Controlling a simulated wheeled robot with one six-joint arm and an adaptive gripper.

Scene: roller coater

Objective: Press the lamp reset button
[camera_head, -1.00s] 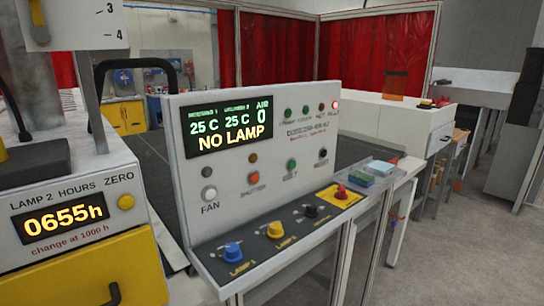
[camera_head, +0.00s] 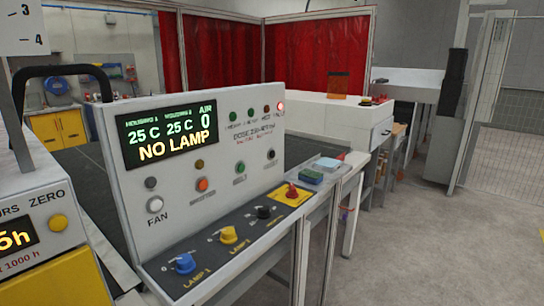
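The light-grey control panel (camera_head: 215,195) stands at centre-left, its display (camera_head: 167,135) reading "NO LAMP". Below the display are a white button (camera_head: 155,204) labelled FAN, an orange button (camera_head: 202,184), a green button (camera_head: 239,168) and a black button (camera_head: 270,154). The labels under the last three are too small to read. A yellow button (camera_head: 59,222) under the word ZERO sits on the hours counter box (camera_head: 40,200) at the left edge. I cannot tell by label which one is the lamp reset button. My gripper is not in view.
Blue (camera_head: 184,263) and yellow (camera_head: 229,235) lamp knobs, a black knob (camera_head: 263,212) and a red switch (camera_head: 291,191) stick up from the panel's sloping shelf. A black curved handle (camera_head: 22,110) rises behind the counter box. Grey floor (camera_head: 430,250) at right is open.

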